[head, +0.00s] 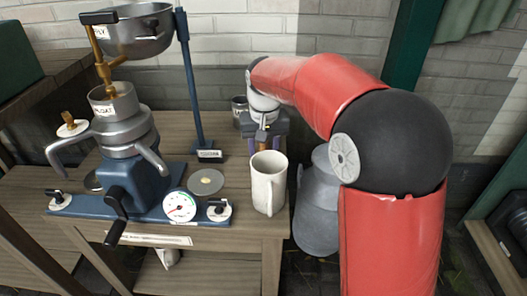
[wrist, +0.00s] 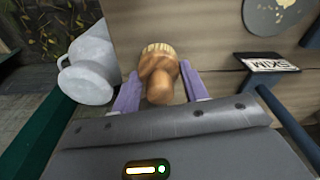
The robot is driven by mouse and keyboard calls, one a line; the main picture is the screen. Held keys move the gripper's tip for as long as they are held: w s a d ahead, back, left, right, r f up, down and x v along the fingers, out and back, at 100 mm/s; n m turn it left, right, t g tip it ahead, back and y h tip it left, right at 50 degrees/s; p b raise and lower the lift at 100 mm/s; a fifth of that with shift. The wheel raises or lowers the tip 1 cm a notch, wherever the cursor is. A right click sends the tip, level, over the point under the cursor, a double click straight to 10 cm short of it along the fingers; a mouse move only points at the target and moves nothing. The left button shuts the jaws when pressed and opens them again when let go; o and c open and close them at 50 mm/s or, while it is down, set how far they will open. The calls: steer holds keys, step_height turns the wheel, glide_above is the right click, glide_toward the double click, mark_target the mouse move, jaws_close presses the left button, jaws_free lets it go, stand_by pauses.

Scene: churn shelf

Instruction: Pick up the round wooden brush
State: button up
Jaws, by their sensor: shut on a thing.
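The round wooden brush (wrist: 160,68) shows in the wrist view, with a brown knobbed body and pale bristles at its far end. My gripper (wrist: 160,82) has its two purple fingers on either side of the brush and is shut on it. The brush appears over or on the wooden table (wrist: 205,22); I cannot tell whether it touches the top. In the head view my gripper (head: 264,140) is at the table's back right, behind the white jug. The brush is mostly hidden there by the jug and my gripper.
A white jug (head: 268,185) stands just in front of my gripper. A blue separator machine (head: 135,185) with a metal bowl (head: 135,35) fills the left. A grey metal can (head: 316,215) stands beside the table's right edge.

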step_height(320, 180, up, 18)
steer(key=p, duration=0.2)
steer(key=shift+r, duration=0.25)
